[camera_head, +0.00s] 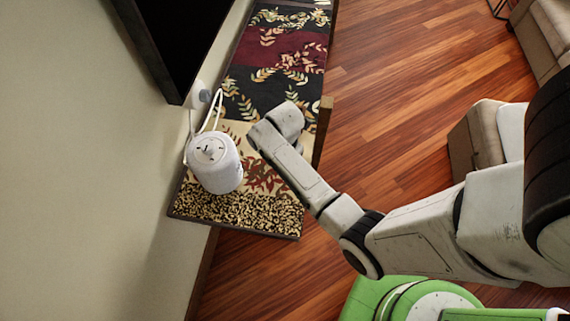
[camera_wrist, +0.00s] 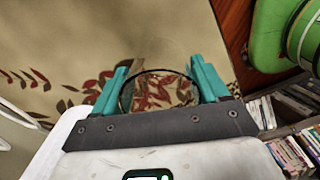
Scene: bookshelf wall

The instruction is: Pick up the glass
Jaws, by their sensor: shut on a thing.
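The glass (camera_wrist: 160,92) is clear, with a thin dark round rim, and the patterned cloth shows through it. It sits between the two teal fingers of my gripper (camera_wrist: 159,67) in the wrist view, and the fingers are shut on it from both sides. In the head view the end of my arm is over the cloth-covered shelf top (camera_head: 262,172). The fingers and glass are hidden there behind my wrist. I cannot tell whether the glass touches the cloth.
A white, rounded appliance (camera_head: 215,165) with a cord or handle stands left of my wrist, near the wall. A black screen (camera_head: 180,40) is above it. Rows of book or disc spines (camera_wrist: 290,115) show at lower right in the wrist view. Wooden floor (camera_head: 400,100) lies open to the right.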

